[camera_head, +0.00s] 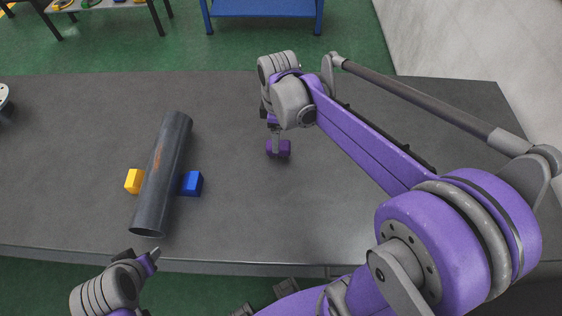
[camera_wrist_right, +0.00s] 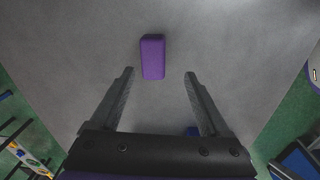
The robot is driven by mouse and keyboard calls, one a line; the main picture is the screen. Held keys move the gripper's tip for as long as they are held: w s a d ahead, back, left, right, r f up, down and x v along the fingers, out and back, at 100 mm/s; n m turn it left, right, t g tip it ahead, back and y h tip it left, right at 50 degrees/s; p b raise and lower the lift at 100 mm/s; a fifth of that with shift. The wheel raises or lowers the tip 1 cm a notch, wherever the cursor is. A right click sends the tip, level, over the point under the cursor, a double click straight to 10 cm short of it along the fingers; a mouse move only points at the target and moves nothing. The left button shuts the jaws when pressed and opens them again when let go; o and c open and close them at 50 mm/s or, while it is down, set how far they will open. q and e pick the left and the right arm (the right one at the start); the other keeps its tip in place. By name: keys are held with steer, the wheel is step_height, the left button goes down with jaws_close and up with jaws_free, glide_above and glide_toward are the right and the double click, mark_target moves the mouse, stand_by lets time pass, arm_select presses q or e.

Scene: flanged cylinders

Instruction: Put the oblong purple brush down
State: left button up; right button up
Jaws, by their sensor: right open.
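The oblong purple brush (camera_head: 285,150) rests on the dark grey table (camera_head: 340,215), right of its middle. My right gripper (camera_head: 276,141) is directly above it and hides part of it. In the right wrist view the purple brush (camera_wrist_right: 152,57) lies on the table just beyond the fingertips. The right fingers (camera_wrist_right: 159,74) are spread apart with nothing held between them. My left gripper (camera_head: 146,256) is low at the left, off the table's front edge and away from the brush. Its jaw opening is not clear.
A dark pipe (camera_head: 163,175) lies on the table at the left, with a yellow block (camera_head: 134,181) and a blue block (camera_head: 192,184) beside it. A blue bench (camera_head: 262,8) stands behind. The table around the brush is mostly clear.

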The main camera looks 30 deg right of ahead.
steer(key=shift+s+a+f+m+t, duration=0.4)
steer(key=shift+s+a+m+t, duration=0.55)
steer(key=shift+s+m, duration=1.05)
steer(key=shift+s+a+f+m+t, duration=0.45)
steer(key=shift+s+a+m+t, duration=0.45)
steer(key=shift+s+m, duration=1.1)
steer(key=shift+s+a+f+m+t, duration=0.4)
steer(key=shift+s+a+m+t, duration=0.6)
steer(key=shift+s, duration=1.6)
steer(key=shift+a+m+g, duration=0.15)
steer(key=shift+m+g, duration=0.1)
steer(key=shift+m, duration=0.05)
